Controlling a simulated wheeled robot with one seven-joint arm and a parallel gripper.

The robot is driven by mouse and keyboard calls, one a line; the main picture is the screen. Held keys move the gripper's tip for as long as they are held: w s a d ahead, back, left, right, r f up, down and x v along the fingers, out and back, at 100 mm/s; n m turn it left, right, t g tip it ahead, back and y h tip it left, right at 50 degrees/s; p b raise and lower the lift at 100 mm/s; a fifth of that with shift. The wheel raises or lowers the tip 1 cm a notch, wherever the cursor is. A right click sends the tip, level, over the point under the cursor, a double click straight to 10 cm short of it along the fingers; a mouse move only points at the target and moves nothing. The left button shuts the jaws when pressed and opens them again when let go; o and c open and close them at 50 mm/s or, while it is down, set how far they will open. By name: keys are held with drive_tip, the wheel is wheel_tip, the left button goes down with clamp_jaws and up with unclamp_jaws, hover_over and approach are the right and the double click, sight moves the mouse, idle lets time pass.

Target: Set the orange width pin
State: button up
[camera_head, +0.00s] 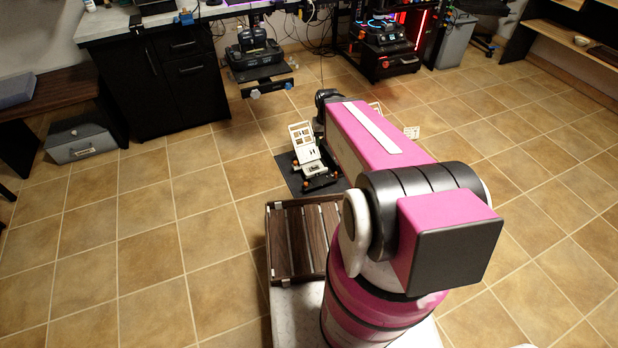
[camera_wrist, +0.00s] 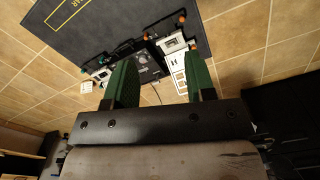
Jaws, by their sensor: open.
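A white and black device (camera_head: 309,150) with several small orange knobs stands on a dark mat (camera_head: 291,183) on the floor. I cannot tell which orange part is the width pin. In the wrist view the device's black part (camera_wrist: 150,65) and white parts lie beyond my gripper (camera_wrist: 163,72). One orange knob (camera_wrist: 181,13) is at the top, another (camera_wrist: 146,36) sits above the gap, and a third (camera_wrist: 194,47) is near the right finger. My gripper's green fingers are wide apart with nothing between them. In the head view my arm hides the gripper.
A brown slatted crate (camera_head: 290,240) stands near my base. A black cabinet (camera_head: 180,75) is at the back left, and a grey box (camera_head: 80,142) is on the floor at the left. Tiled floor is free left of the mat and at the right.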

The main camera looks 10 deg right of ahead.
drive_tip(key=w+a+f+m, duration=0.2)
drive_tip(key=w+f, duration=0.5)
drive_tip(key=f, duration=0.3)
drive_tip(key=w+a+f+m, duration=0.1)
drive_tip(key=w+f, duration=0.6)
drive_tip(key=f, duration=0.3)
drive_tip(key=m, duration=0.2)
hover_over(306, 183)
wheel_tip(306, 183, down, 15)
wheel_tip(306, 183, down, 10)
drive_tip(key=shift+f, duration=0.25)
